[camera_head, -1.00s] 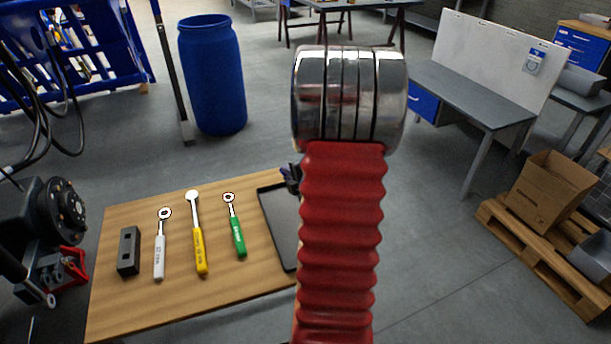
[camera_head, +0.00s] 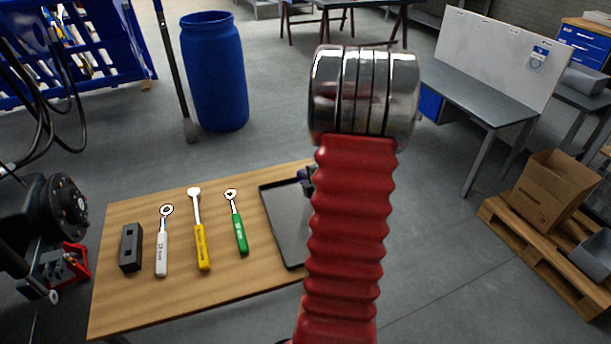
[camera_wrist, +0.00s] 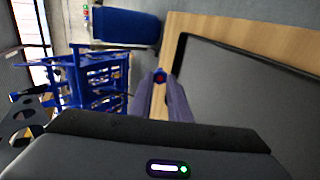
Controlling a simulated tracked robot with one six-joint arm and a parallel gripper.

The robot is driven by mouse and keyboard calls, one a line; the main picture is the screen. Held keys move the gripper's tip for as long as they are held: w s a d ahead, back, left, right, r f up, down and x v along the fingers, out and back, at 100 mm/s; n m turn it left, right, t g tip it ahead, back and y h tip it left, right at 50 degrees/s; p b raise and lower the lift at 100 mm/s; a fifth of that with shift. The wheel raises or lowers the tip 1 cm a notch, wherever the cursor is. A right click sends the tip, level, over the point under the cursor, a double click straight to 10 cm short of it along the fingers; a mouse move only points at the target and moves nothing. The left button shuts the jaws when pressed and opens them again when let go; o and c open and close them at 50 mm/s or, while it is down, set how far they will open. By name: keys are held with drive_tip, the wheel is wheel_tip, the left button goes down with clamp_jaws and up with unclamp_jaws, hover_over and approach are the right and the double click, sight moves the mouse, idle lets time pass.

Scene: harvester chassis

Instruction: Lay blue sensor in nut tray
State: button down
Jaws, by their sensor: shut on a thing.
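The black nut tray (camera_head: 280,222) lies at the right end of the wooden table, partly hidden behind my red arm. It also shows large at the right of the wrist view (camera_wrist: 245,95), and its floor looks bare there. In the head view only a dark bit of my gripper (camera_head: 304,180) shows beside the arm.
Left of the tray lie a green ratchet (camera_head: 239,230), a yellow one (camera_head: 202,245), a white one (camera_head: 161,255) and a dark block (camera_head: 131,248). A wheel hub (camera_head: 66,208) stands at far left. A blue barrel (camera_head: 214,75) stands behind the table.

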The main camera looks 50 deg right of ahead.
drive_tip(key=shift+f, duration=3.8)
drive_tip(key=c, duration=1.6)
unclamp_jaws()
drive_tip(key=shift+c, duration=0.2)
drive_tip(key=shift+o, duration=0.3)
drive_tip(key=shift+f, duration=0.1)
drive_tip(key=shift+s+a+f, duration=0.1)
